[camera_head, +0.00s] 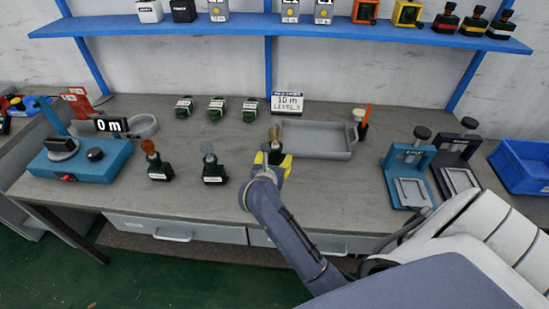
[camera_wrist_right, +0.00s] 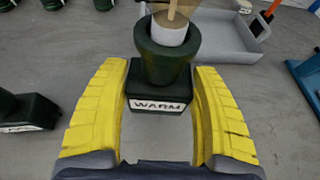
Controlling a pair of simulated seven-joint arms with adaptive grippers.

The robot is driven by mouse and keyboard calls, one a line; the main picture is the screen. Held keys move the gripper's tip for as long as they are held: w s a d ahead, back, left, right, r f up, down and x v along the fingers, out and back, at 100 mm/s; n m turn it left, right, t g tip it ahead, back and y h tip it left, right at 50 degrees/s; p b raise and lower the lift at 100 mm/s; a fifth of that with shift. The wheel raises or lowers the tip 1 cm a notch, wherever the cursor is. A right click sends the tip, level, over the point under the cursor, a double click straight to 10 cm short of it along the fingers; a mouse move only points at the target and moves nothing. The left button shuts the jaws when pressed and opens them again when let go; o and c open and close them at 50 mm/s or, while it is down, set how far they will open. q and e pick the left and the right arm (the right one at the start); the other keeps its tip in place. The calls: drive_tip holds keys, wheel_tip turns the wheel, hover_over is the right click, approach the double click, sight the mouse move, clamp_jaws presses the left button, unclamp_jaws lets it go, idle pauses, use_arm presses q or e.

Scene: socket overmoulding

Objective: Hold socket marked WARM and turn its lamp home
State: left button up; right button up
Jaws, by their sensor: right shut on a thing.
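The dark green socket marked WARM (camera_wrist_right: 160,88) stands upright on the bench between the yellow fingers of my right gripper (camera_wrist_right: 160,72). The right gripper (camera_head: 272,160) is shut on this socket, one finger on each side of its square base. The lamp (camera_wrist_right: 169,32) sits in the socket's round collar, with a white lower part and a brown top cut off by the frame. In the head view the lamp (camera_head: 275,133) shows as a small brownish tip above the socket (camera_head: 276,148). How deep it sits is unclear. My left gripper is not in view.
Two more sockets with lamps (camera_head: 158,164) (camera_head: 213,168) stand to the left. Blue test stand (camera_head: 407,172) is at right. The bench front is clear.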

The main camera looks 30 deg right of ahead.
drive_tip(key=shift+f, duration=3.3)
drive_tip(key=shift+f, duration=0.25)
